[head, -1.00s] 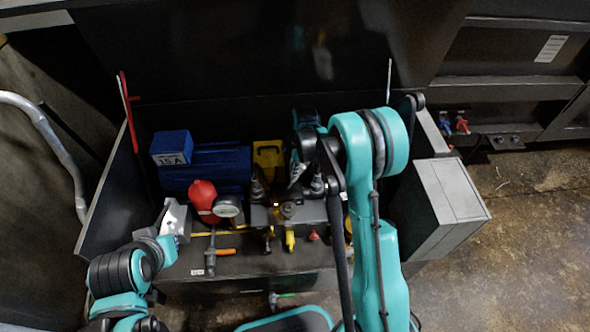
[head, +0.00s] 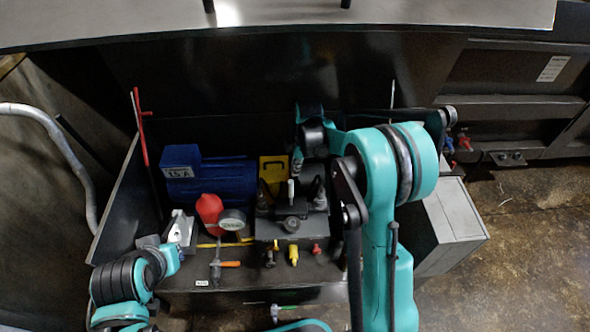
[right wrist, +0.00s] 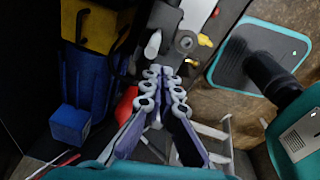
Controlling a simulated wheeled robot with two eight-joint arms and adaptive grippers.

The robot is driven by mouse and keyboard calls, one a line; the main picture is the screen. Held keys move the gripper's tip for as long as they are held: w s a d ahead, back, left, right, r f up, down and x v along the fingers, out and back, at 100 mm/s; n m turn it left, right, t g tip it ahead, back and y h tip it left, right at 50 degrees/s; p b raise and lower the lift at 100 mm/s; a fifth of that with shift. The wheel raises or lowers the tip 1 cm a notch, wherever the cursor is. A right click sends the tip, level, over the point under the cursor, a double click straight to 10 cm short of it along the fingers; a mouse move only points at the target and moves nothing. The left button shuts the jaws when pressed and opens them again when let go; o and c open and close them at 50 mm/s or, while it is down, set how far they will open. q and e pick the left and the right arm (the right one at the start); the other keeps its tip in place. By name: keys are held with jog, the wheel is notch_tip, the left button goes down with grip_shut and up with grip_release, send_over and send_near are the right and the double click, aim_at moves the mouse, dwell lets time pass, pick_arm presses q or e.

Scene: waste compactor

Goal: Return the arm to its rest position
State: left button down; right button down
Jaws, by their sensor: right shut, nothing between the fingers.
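My right gripper (head: 297,165) is small and partly hidden at the arm's end, above the black valve block (head: 292,225). In the right wrist view its fingers (right wrist: 163,72) are together with nothing between them. My left arm (head: 125,282) is folded at the lower left.
A blue motor (head: 225,182), a red bulb (head: 209,208), a gauge (head: 232,220) and several small fittings crowd the dark enclosure. A grey box (head: 450,225) stands at its right. A wide grey panel (head: 400,18) crosses the top. Brown floor (head: 530,250) lies open at the right.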

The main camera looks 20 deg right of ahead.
jog(key=s+r+m+t, duration=0.3)
jog(key=s+r+m, duration=0.5)
jog(key=s+r, duration=0.35)
jog(key=s+r+m+t+h, duration=0.1)
jog(key=s+m+t, duration=0.2)
jog(key=s+m, duration=0.6)
jog(key=shift+s+d+m, duration=0.15)
jog(key=shift+s+m, duration=0.25)
jog(key=shift+s, duration=1.75)
